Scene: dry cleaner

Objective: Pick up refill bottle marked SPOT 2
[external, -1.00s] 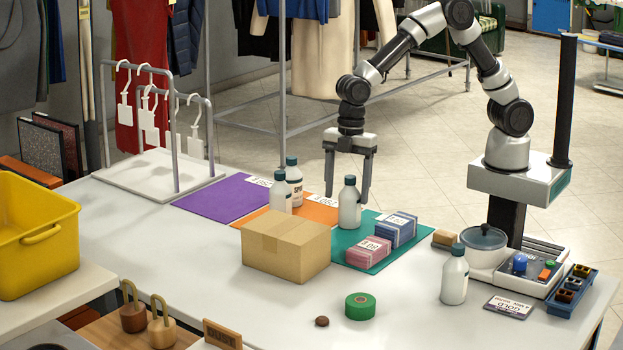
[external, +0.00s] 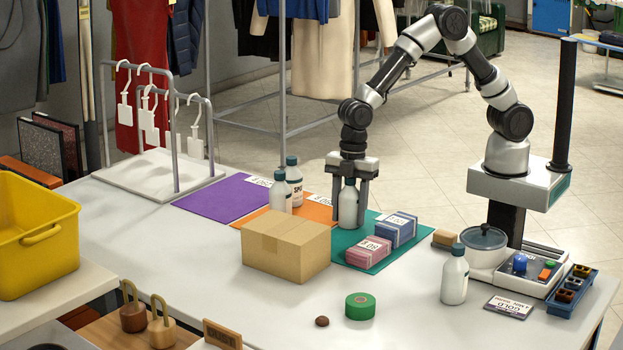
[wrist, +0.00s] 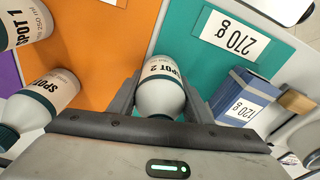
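The refill bottle marked SPOT 2 (wrist: 161,95) is white with a dark cap. In the external view the bottle (external: 348,206) stands upright at the left edge of the teal mat (external: 345,251). My gripper (external: 350,205) points straight down over it, one finger on each side. In the wrist view both fingers of my gripper (wrist: 161,88) lie close against the bottle's sides, and its SPOT 2 label faces up in the picture. The gripper looks shut on it. The bottle's base seems still on the mat. The exact finger contact is partly hidden.
Two similar bottles stand left on the orange mat (external: 318,213); one reads SPOT 1 (wrist: 25,25). A cardboard box (external: 286,246) sits in front, pink (external: 368,252) and blue (external: 396,231) boxes to the right. Another white bottle (external: 454,279) stands farther right.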

